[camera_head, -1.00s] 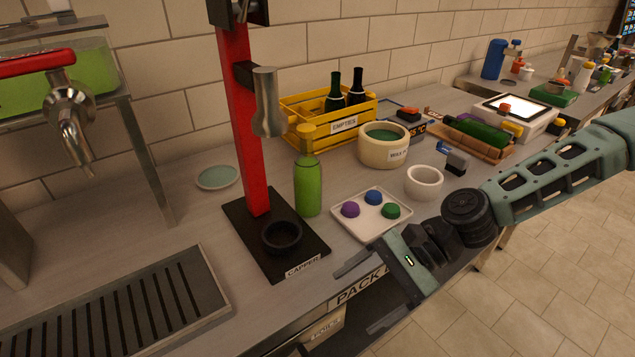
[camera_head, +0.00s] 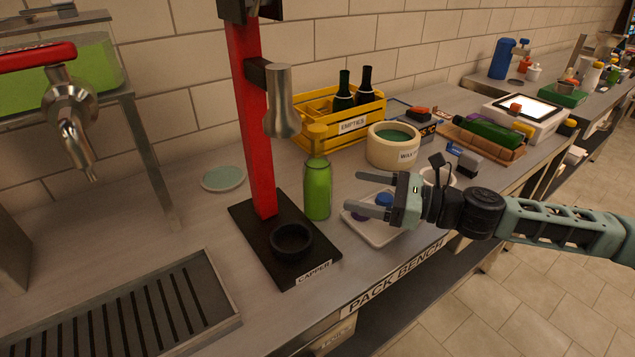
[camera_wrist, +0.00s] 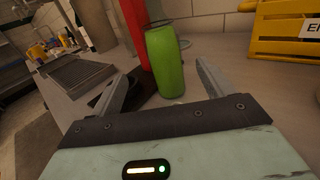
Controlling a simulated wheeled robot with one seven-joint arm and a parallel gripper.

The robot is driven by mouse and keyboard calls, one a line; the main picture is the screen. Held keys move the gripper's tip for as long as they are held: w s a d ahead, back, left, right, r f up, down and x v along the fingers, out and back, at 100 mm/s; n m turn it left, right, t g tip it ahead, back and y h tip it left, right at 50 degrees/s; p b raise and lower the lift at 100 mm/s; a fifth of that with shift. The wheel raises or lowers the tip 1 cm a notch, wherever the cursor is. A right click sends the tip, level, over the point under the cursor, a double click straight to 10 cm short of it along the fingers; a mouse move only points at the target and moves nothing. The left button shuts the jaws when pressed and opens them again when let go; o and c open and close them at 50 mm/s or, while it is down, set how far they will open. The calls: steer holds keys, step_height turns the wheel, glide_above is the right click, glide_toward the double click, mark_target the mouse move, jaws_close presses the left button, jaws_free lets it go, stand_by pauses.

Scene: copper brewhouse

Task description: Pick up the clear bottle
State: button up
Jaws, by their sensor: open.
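The clear bottle (camera_head: 317,189) stands upright on the bench, filled with green, beside the black base of the red capper (camera_head: 258,150). A gap shows between fingertips and bottle. My gripper hangs over the white tray (camera_head: 377,240) and partly hides it.
A black ring (camera_head: 291,241) sits on the capper base. Behind are a yellow crate (camera_head: 330,128) with dark bottles and a cream pot (camera_head: 392,150). A white bowl (camera_head: 432,178) is partly hidden behind my gripper. A pale green dish (camera_head: 222,178) lies left of the capper.

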mark_target(331, 184)
steer(key=p+x, duration=0.1)
steer(key=x, duration=0.5)
steer(key=shift+w+f+p+x, duration=0.15)
steer(key=shift+p+x, duration=0.15)
steer(key=shift+x, duration=1.05)
steer(key=shift+w+f+p+x, duration=0.15)
steer(key=shift+p+x, duration=0.1)
steer(key=shift+x, duration=1.1)
steer(key=shift+d, duration=0.1)
steer(key=c, duration=1.2)
